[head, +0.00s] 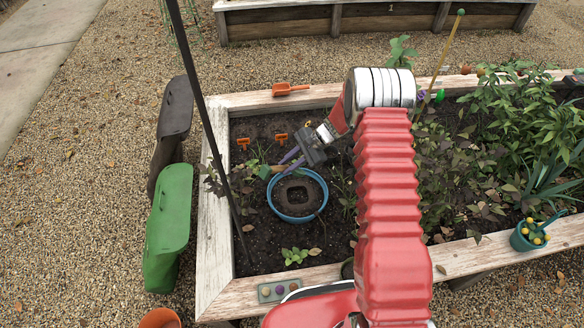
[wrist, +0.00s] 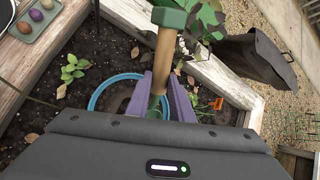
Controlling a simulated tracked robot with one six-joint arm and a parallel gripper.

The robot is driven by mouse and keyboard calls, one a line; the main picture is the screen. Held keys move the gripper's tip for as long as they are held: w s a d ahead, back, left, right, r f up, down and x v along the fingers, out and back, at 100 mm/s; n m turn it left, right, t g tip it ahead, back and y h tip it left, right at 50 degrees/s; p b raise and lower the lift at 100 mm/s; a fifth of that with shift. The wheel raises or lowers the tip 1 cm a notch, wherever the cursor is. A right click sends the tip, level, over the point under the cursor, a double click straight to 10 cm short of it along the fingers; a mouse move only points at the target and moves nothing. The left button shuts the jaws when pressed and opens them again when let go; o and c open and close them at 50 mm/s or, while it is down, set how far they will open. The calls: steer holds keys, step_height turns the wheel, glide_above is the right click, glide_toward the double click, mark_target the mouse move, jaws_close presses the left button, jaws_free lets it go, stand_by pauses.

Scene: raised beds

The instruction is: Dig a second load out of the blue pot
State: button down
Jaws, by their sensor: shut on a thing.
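The blue pot (head: 271,197) stands upright on the soil inside the raised bed, with dark soil in it and a squarish hollow in the middle. Its rim also shows in the wrist view (wrist: 95,101), partly hidden by my gripper. My gripper (head: 288,163), with purple fingers, is just behind the pot's back rim in the head view. It is shut on a wooden-handled tool (head: 279,168) with a green end. In the wrist view the handle (wrist: 164,60) stands between the fingers (wrist: 170,97). The tool's working end is hidden, so I cannot tell whether it carries soil.
An orange scoop (head: 290,89) lies on the bed's back rim (head: 250,99). Small orange markers (head: 281,137) stand behind the pot. A dark pole (head: 215,130) rises left of it. A seedling (head: 297,256) grows in front, and dense plants fill the right side.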

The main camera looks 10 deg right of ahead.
steer(key=shift+w+f+m+t, duration=0.15)
steer(key=shift+f+m+t, duration=0.15)
steer(key=shift+f+m, duration=0.6)
steer(key=shift+f+n, duration=0.2)
steer(key=shift+n, duration=0.1)
steer(key=shift+f, duration=0.1)
step_height(320, 180, down, 13)
steer(key=shift+r, duration=0.2)
stand_by(0.3)
steer(key=shift+f, duration=0.95)
stand_by(1.3)
steer(key=shift+r, duration=6.95)
